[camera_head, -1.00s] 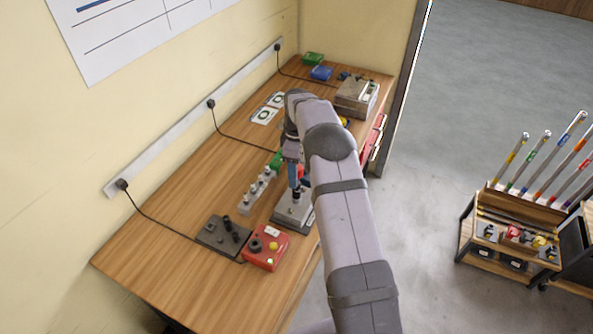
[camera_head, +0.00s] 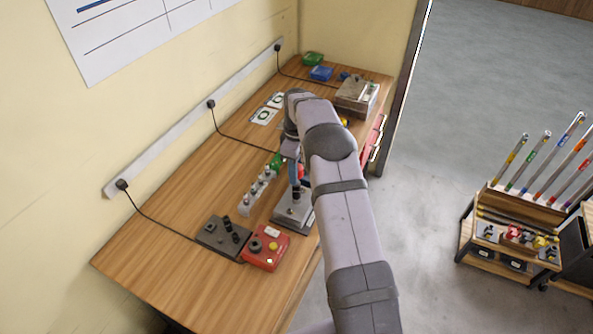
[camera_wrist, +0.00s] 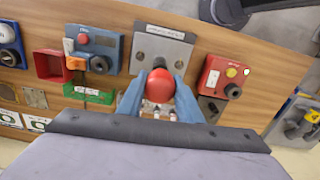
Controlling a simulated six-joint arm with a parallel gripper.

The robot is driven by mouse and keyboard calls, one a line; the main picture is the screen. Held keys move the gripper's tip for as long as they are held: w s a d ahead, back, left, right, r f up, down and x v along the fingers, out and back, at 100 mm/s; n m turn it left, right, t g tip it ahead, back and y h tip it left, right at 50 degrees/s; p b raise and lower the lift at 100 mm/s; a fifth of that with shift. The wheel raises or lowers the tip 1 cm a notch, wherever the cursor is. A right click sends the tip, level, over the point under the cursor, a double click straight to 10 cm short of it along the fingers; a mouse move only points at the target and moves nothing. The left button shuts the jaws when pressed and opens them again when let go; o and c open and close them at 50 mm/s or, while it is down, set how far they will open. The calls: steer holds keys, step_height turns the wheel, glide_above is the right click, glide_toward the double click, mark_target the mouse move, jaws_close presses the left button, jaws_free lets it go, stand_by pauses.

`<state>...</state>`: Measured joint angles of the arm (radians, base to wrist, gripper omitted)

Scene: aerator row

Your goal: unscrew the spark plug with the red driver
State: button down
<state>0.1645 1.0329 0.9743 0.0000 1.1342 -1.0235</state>
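My gripper (camera_wrist: 158,98) has its blue fingers on both sides of the round red handle of the red driver (camera_wrist: 157,84), shut on it. In the head view, the red driver (camera_head: 301,172) is upright between the fingers (camera_head: 295,170), over a grey metal plate (camera_head: 282,217). That plate (camera_wrist: 178,50) also shows in the wrist view, with round fittings partly behind the handle. The driver's lower end is at or just above the plate; I cannot tell whether it touches a spark plug. The spark plug itself is not clearly visible.
A pale row block (camera_head: 257,191) with several small fittings stands left of the plate. A red box (camera_head: 266,248) and a dark holder (camera_head: 222,237) are in front. A green block (camera_wrist: 88,93) and a blue box (camera_wrist: 94,47) show in the wrist view. Bare wood lies towards the wall.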

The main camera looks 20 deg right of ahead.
steer(key=n, duration=0.3)
steer(key=shift+n, duration=0.3)
steer(key=n, duration=0.4)
steer(key=shift+n, duration=0.3)
steer(key=n, duration=0.3)
steer(key=shift+s+f, duration=0.1)
steer(key=n, duration=0.4)
steer(key=c, duration=1.2)
jaws_free()
